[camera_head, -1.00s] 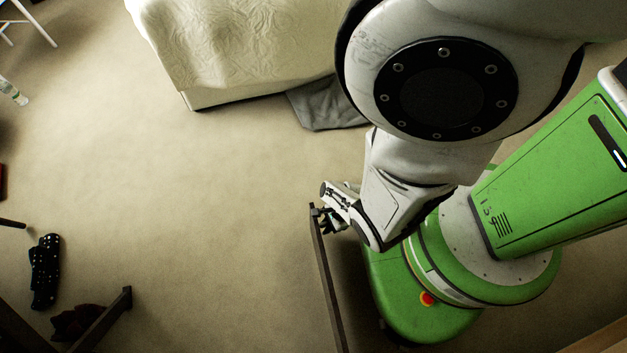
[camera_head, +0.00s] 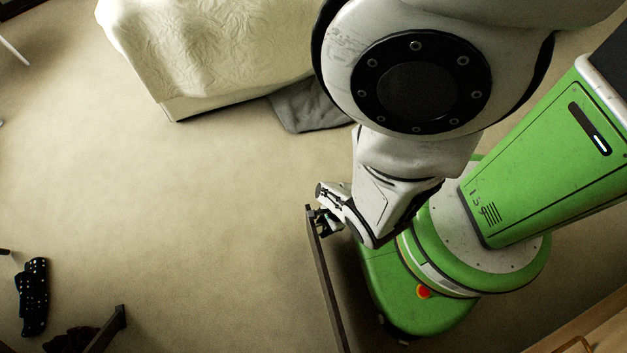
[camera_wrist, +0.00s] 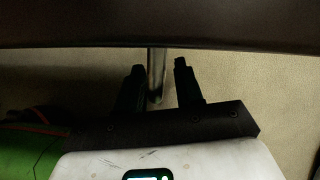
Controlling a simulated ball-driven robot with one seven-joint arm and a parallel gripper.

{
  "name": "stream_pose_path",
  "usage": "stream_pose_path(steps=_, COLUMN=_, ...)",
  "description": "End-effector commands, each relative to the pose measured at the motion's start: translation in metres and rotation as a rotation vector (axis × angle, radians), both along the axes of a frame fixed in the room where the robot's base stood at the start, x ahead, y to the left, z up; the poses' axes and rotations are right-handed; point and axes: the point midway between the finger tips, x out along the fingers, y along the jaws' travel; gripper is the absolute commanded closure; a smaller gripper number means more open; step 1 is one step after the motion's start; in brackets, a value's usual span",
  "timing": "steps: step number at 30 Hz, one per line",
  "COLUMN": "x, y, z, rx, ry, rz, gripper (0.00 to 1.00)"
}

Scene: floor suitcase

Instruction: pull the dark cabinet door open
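The dark cabinet door (camera_head: 327,285) shows edge-on as a thin dark panel in the head view, standing out beside my green base. In the wrist view the door (camera_wrist: 230,25) fills the top as a dark surface. A metal bar handle (camera_wrist: 157,72) sticks out from it toward my gripper (camera_wrist: 158,68). The two black fingers stand apart, one on each side of the handle, with small gaps visible. My gripper (camera_head: 324,222) is at the door's far end in the head view, where its fingers are small and partly hidden.
A dark frame piece (camera_head: 108,328) stands at the lower left, beside a dark spotted item (camera_head: 33,297) on the floor. A bed with a pale cover (camera_head: 205,50) and a grey cloth (camera_head: 308,106) lie at the back. The carpet (camera_head: 180,210) between is clear.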

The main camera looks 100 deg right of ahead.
Motion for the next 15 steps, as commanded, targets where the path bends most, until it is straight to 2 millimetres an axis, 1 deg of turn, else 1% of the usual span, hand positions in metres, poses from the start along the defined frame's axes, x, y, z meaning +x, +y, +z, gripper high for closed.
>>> stream_pose_path(steps=4, x=-0.001, y=0.0, z=0.003, rx=0.0, ry=0.0, rz=0.0, gripper=0.64)
stream_pose_path(steps=7, x=-0.003, y=-0.001, z=0.011, rx=0.0, ry=0.0, rz=0.0, gripper=0.64)
stream_pose_path(steps=11, x=-0.01, y=-0.002, z=0.03, rx=0.0, ry=0.001, rz=0.0, gripper=0.64)
stream_pose_path(steps=15, x=-0.02, y=-0.005, z=0.054, rx=-0.001, ry=0.001, rz=-0.001, gripper=0.64)
